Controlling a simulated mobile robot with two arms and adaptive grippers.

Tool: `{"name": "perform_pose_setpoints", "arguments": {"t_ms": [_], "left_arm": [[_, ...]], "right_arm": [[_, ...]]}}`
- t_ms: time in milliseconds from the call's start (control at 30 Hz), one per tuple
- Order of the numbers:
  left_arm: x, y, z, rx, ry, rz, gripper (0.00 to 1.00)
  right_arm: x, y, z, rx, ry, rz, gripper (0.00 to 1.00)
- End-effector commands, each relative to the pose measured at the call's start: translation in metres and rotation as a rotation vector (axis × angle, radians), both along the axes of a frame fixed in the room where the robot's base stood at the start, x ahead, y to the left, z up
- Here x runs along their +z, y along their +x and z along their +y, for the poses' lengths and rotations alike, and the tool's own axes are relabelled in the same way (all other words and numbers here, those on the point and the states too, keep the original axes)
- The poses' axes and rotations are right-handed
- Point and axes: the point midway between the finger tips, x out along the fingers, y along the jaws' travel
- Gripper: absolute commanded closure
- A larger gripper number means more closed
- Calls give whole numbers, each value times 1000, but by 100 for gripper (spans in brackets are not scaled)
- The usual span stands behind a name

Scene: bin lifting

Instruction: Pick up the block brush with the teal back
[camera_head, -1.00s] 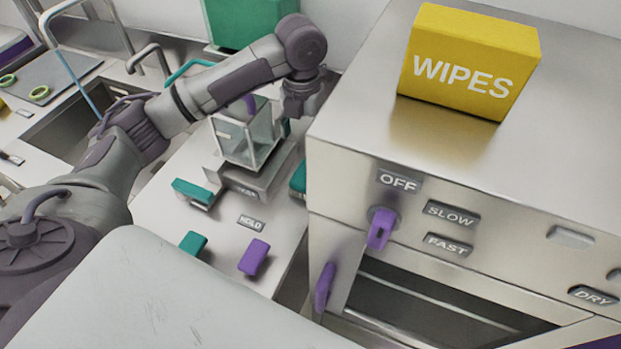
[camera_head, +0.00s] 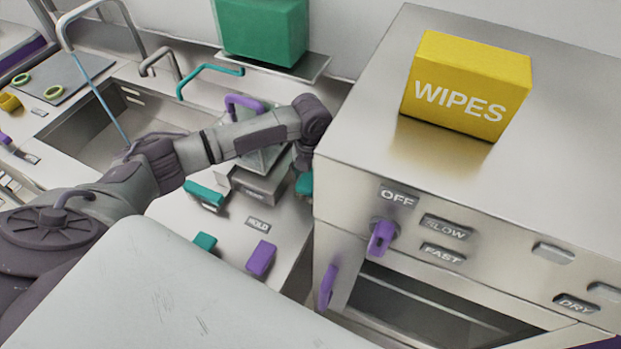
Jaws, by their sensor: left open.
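My left arm reaches in from the left, and my left gripper (camera_head: 303,165) points down in the narrow space beside the steel appliance. It is open; its fingertips are small and hard to make out. A small teal block (camera_head: 305,184) shows just below it at the counter's right side. I cannot tell whether they touch, or whether this is the brush. Another teal-topped block (camera_head: 205,194), with a paler underside, lies on the counter to the left. A third teal piece (camera_head: 204,242) is nearer, partly cut off by my own body. My right gripper is out of view.
The steel appliance (camera_head: 345,190) stands close on the right, with a yellow WIPES box (camera_head: 467,85) on top and purple knobs. A purple block (camera_head: 261,258) lies in front. The sink (camera_head: 90,140) is left.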

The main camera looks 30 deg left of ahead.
Motion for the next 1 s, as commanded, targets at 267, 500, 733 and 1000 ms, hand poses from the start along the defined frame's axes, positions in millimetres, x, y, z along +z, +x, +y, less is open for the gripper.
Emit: {"name": "perform_pose_setpoints", "arguments": {"t_ms": [267, 500, 733, 1000], "left_arm": [[-1, 0, 0, 0, 0, -1, 39], [0, 0, 0, 0, 0, -1, 79], [0, 1, 0, 0, 0, -2, 84], [15, 2, 1, 0, 0, -6, 84]], "right_arm": [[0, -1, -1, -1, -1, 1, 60], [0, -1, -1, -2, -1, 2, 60], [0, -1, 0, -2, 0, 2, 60], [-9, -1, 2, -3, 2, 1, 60]]}}
